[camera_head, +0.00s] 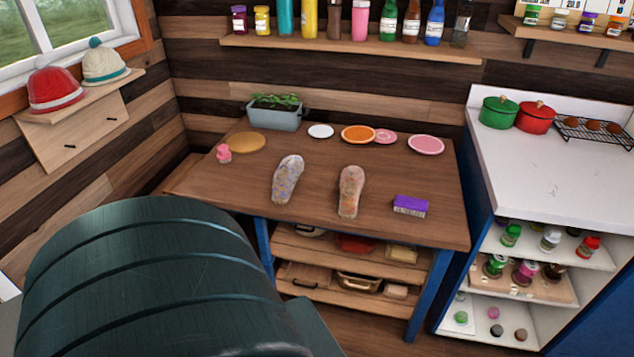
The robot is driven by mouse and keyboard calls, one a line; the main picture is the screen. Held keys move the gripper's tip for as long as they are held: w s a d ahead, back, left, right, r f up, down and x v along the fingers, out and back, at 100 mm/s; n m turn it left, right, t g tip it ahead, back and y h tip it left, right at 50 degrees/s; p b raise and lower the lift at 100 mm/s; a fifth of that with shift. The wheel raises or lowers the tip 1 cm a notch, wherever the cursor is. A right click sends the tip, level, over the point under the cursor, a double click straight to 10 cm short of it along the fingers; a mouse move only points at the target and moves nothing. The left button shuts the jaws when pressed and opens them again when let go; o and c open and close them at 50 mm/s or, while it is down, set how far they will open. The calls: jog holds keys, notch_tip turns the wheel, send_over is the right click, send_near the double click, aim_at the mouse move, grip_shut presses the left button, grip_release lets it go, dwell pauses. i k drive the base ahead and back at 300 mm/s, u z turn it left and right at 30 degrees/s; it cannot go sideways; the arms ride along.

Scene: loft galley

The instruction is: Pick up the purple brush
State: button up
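The purple brush (410,206) lies near the front right of the wooden table (300,224). It is a small block with a purple top and a pale, speckled front side. Nothing covers it. A large dark green ribbed shape fills the lower left of the head view and seems to be part of my own body. My gripper does not show in this view.
Two patterned slipper-like items (288,180) lie left of the brush, the nearer one (350,192) beside it. Plates (426,145) and a planter (274,118) stand at the back. A white counter (540,165) adjoins at right. Bare tabletop surrounds the brush.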

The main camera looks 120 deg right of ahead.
aim_at(414, 205)
jog(key=z, duration=5.05)
jog(key=k, duration=0.65)
jog(key=z, duration=0.55)
jog(key=i, duration=0.8)
jog(key=z, duration=0.55)
jog(key=i, duration=0.9)
jog(key=u, duration=0.15)
